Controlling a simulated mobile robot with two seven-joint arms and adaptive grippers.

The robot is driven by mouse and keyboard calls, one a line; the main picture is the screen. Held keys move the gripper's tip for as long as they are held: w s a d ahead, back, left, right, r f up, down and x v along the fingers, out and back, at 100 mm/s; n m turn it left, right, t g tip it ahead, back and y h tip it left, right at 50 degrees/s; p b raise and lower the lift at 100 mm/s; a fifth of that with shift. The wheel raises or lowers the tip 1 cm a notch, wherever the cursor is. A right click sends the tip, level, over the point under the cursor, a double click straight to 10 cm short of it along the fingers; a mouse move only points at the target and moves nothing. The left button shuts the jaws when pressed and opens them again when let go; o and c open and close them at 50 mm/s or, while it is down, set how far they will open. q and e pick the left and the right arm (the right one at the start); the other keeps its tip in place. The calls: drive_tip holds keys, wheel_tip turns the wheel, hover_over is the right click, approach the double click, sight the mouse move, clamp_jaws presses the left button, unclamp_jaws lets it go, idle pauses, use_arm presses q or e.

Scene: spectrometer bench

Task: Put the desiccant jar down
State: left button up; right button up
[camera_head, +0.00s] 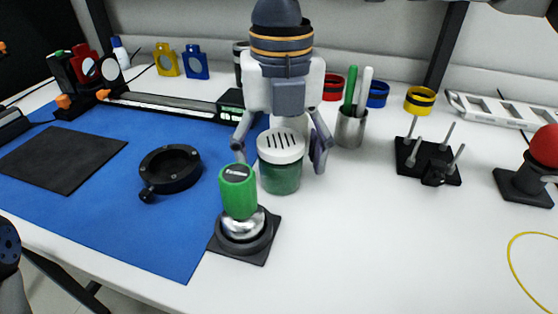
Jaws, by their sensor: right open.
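The desiccant jar (280,177), green with a slotted white lid, stands upright on the white bench top just right of the blue mat (160,245). My right gripper (280,158) comes down from above and behind it. Its fingers are open, one on each side of the jar, with visible gaps beside the lid. The jar's lower left is partly hidden by a green-handled tool in front. My left gripper is not in view.
The green-handled tool (239,190) stands on a black base (262,256) close in front of the jar. A black ring mount (172,168) lies to the left. A pen cup (350,128) is behind right, a black post plate (428,165) further right.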

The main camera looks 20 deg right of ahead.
drive_tip(key=shift+f, duration=0.9)
drive_tip(key=shift+w+r, duration=0.1)
drive_tip(key=shift+r, duration=0.05)
drive_tip(key=c, duration=1.3)
